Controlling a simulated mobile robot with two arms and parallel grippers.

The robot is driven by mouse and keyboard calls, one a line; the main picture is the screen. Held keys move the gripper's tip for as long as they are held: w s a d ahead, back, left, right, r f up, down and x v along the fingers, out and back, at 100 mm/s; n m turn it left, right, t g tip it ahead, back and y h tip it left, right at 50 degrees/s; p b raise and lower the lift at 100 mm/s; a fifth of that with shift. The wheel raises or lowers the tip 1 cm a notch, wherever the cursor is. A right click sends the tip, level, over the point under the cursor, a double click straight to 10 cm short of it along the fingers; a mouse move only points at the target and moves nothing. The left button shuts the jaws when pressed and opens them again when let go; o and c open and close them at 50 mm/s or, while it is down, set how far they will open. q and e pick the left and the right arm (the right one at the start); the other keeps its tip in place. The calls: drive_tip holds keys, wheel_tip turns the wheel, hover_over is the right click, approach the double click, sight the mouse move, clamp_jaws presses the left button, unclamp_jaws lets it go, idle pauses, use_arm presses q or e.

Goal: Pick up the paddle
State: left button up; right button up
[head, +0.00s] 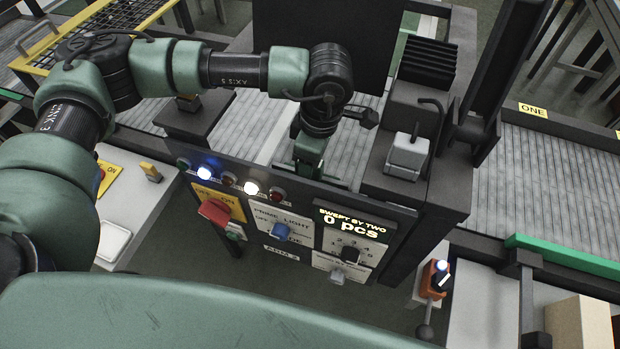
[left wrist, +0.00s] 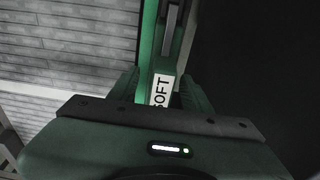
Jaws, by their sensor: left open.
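My left gripper (head: 308,160) points down over the grey conveyor, just behind the top edge of the control panel. In the left wrist view its green fingers (left wrist: 160,92) stand apart. A green strip with a grey bar and a white label reading SOFT (left wrist: 161,90) shows in line with the gap between them. I cannot tell whether this labelled piece is the paddle, or whether the fingers touch it. No other thing is clearly a paddle in the head view. My right gripper is not in view.
Dark posts and a grey block (head: 408,152) stand right of my gripper. An orange lever unit (head: 435,280) is at lower right. The right conveyor (head: 545,185) is clear.

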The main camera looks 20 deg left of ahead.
use_arm(q)
clamp_jaws()
idle(1.4)
